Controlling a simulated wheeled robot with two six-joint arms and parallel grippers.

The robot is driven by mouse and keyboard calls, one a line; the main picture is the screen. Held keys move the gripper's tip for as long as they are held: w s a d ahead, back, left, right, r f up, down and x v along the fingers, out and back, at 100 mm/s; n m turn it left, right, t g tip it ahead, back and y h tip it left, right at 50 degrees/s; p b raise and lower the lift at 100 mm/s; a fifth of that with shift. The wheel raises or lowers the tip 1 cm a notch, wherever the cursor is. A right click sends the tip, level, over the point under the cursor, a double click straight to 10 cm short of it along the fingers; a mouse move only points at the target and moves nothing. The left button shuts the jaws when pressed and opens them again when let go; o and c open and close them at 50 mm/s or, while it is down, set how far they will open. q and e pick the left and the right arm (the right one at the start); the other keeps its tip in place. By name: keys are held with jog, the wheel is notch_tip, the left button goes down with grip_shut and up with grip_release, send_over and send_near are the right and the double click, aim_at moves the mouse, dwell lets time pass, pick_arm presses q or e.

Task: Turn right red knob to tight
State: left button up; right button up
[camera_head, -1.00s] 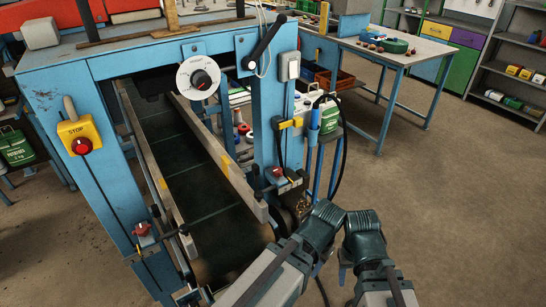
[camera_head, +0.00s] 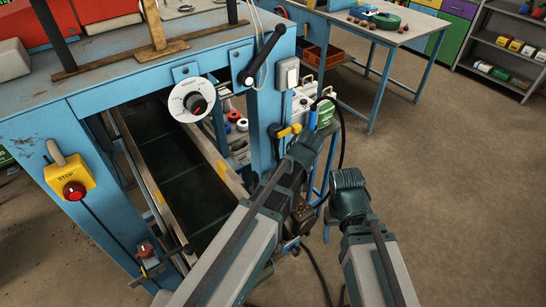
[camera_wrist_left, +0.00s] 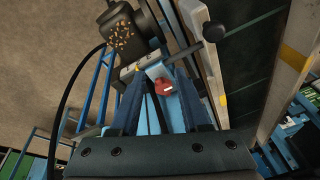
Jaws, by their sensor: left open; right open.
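The right red knob (camera_wrist_left: 165,87) shows in the left wrist view, on a blue bracket by the conveyor's side rail. My left gripper (camera_wrist_left: 160,76) is open, its two fingers on either side of the knob in that picture; I cannot tell whether they touch it. In the head view my left arm hides this knob and the gripper. The left red knob (camera_head: 146,250) sits on the near left side of the conveyor. My right gripper (camera_head: 327,232) is open, beside the machine's right side, away from the knobs.
The conveyor belt (camera_head: 190,190) runs between side rails under the blue frame (camera_head: 100,105). A yellow stop box (camera_head: 69,178) and a dial (camera_head: 191,100) are on the frame. A black hose (camera_head: 342,150) hangs at the right. Floor at the right is clear.

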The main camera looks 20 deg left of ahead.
pick_arm(q)
jog(key=w+a+r+n+t+y+p, duration=0.1)
jog(key=w+a+r+n+p, duration=0.1)
jog(key=w+a+r+n, duration=0.1)
jog(key=w+r+n, duration=0.1)
jog(key=w+r, duration=0.1)
jog(key=w, duration=0.1)
jog(key=shift+w+a+r+n+p, duration=0.15)
jog(key=shift+w+a+n+p, duration=0.1)
jog(key=shift+a+n+p, duration=0.1)
pick_arm(e)
notch_tip(320, 180, up, 4)
jog(key=shift+r, duration=0.25)
jog(key=shift+f, duration=0.1)
pick_arm(q)
jog(key=b+x, duration=1.2)
jog(key=x, duration=0.1)
jog(key=shift+f+b, duration=0.35)
jog(key=shift+f, duration=0.05)
pick_arm(e)
notch_tip(320, 180, down, 12)
jog(key=shift+f, duration=0.2)
pick_arm(q)
grip_shut()
